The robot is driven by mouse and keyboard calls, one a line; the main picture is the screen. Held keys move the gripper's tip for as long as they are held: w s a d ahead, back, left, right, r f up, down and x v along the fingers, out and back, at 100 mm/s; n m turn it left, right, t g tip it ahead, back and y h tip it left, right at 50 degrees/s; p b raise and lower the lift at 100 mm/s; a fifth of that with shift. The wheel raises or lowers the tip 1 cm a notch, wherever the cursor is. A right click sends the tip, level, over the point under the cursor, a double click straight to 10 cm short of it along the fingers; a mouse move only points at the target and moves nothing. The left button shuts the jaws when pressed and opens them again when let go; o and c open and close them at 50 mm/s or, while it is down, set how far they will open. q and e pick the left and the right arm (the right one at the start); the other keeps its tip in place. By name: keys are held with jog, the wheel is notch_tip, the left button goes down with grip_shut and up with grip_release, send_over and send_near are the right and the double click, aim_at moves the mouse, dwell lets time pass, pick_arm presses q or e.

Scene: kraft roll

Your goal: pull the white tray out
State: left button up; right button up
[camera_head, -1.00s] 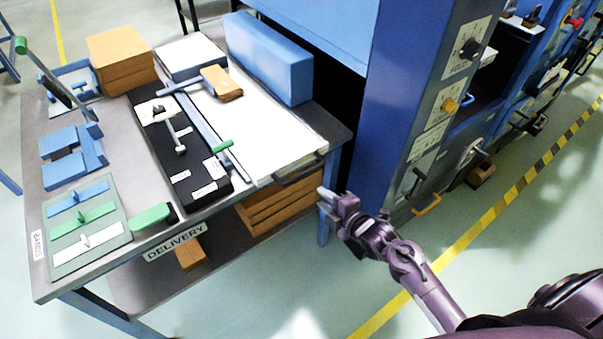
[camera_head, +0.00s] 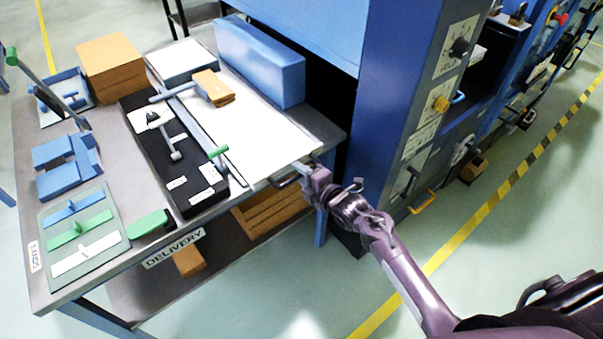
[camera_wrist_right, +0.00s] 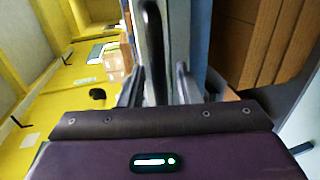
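The white tray (camera_head: 262,140) lies flat on the right part of the delivery table, with a dark bar handle (camera_head: 284,182) at its front edge. My right gripper (camera_head: 306,180) is at the right end of that handle. In the right wrist view the dark handle (camera_wrist_right: 153,50) stands upright in the picture between the two fingers of my right gripper (camera_wrist_right: 158,88). The fingers are apart, with a gap beside the bar, so the gripper looks open around it. My left gripper is not in view.
A black fixture (camera_head: 172,150) lies to the left. The blue machine column (camera_head: 395,100) rises close to the right. Floor in front is clear.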

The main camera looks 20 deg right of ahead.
jog(key=shift+c, duration=0.2)
grip_shut()
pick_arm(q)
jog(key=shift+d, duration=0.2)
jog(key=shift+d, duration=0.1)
pick_arm(e)
jog(key=shift+s, duration=0.1)
